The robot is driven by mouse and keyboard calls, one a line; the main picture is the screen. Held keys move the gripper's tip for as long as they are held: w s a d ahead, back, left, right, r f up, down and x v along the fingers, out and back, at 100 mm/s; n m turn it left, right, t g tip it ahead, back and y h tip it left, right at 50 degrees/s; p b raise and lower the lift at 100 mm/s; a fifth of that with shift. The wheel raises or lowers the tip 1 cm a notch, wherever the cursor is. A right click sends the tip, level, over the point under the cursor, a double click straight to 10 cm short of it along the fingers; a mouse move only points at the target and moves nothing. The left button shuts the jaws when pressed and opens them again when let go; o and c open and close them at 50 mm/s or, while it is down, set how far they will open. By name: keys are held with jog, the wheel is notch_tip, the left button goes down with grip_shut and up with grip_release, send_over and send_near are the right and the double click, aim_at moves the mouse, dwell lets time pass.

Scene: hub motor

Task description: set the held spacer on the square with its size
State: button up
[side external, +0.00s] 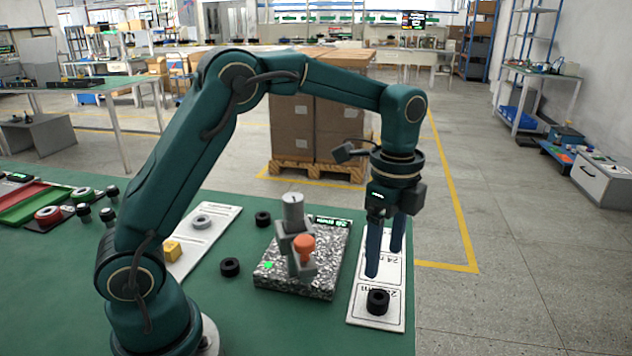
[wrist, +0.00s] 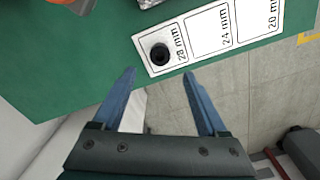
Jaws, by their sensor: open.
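A black ring-shaped spacer (side external: 378,302) lies flat on the nearest square of the white size card (side external: 396,323). In the wrist view the spacer (wrist: 160,54) sits inside the outlined square marked 28 mm, beside the printing. The squares marked 24 mm and 20 mm on the card (wrist: 208,36) show no spacer in the wrist view, though the last is partly cut off. My gripper (side external: 384,261) is open and empty above the card, its fingers pointing down. In the wrist view the fingertips (wrist: 159,73) are spread apart, with the spacer beyond them and clear of both.
A speckled stone plate (side external: 325,262) with a grey gauge stand (side external: 293,225) and orange part stands left of the card. Two black rings (side external: 230,267) (side external: 263,219) lie on the green table. Another white card (side external: 223,222) carries a grey ring and yellow block. The table's right edge is close to the size card.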

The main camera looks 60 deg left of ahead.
jog(key=s+a+r+n+t, duration=0.1)
jog(key=s+r+n+t, duration=0.2)
jog(key=s+r+n, duration=0.45)
jog(key=s+a+f+n+t, duration=0.1)
jog(key=s+f+n+t, duration=0.1)
jog(key=s+n, duration=0.5)
jog(key=shift+s+f+t, duration=0.2)
jog(key=shift+s+t, duration=0.1)
jog(key=shift+s, duration=0.75)
